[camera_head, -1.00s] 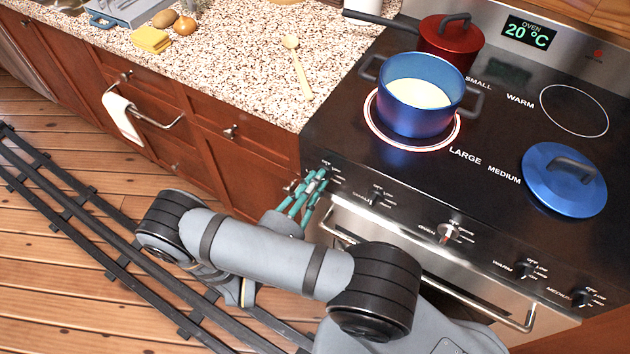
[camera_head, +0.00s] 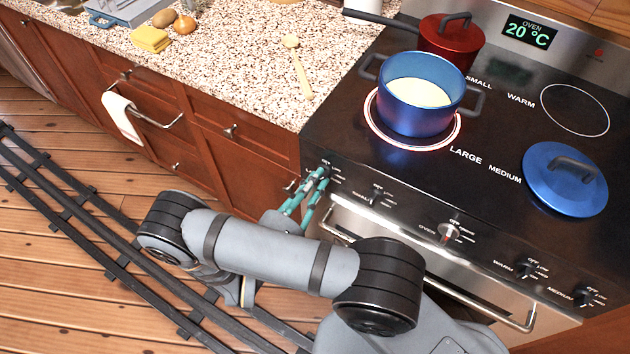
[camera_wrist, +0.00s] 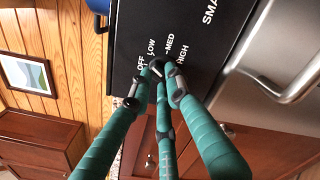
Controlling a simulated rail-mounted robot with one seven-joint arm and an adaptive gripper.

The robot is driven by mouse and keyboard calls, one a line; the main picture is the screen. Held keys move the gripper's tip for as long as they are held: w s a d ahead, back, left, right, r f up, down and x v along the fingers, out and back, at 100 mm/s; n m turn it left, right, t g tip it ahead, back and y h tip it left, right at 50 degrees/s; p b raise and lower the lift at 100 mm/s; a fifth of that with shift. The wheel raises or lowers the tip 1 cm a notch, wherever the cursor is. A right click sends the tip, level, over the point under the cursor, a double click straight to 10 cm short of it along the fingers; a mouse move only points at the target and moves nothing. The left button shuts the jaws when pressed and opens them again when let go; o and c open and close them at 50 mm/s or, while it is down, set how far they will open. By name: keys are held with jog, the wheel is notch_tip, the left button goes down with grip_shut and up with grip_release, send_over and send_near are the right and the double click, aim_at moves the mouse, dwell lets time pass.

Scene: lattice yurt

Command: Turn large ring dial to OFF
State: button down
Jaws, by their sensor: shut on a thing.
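The large ring dial (camera_wrist: 157,67) is at the far left of the stove's front panel, mostly hidden by my fingers. In the wrist view the labels OFF, LOW, MED and HIGH fan out around it. I cannot tell where its pointer stands. My gripper (camera_wrist: 158,86) has teal fingers with dark tips, shut around the dial. In the head view my gripper (camera_head: 320,174) reaches the panel's left corner. The large ring (camera_head: 379,136) glows, with a blue pot (camera_head: 415,118) of pale content on it.
The small-ring dial (camera_head: 379,196), oven dial (camera_head: 450,232), warm dial (camera_head: 526,267) and medium dial (camera_head: 582,296) line the panel to the right. The oven handle (camera_head: 480,306) juts out below. A red pot (camera_head: 447,45) and blue lid (camera_head: 563,188) are on the stove.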

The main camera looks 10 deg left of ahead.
jog(key=n, duration=0.6)
jog(key=shift+f, duration=0.15)
jog(key=shift+n, duration=0.4)
jog(key=c, duration=1.7)
grip_release()
jog(key=shift+c, duration=0.2)
jog(key=shift+o, duration=0.5)
jog(key=v, duration=1.2)
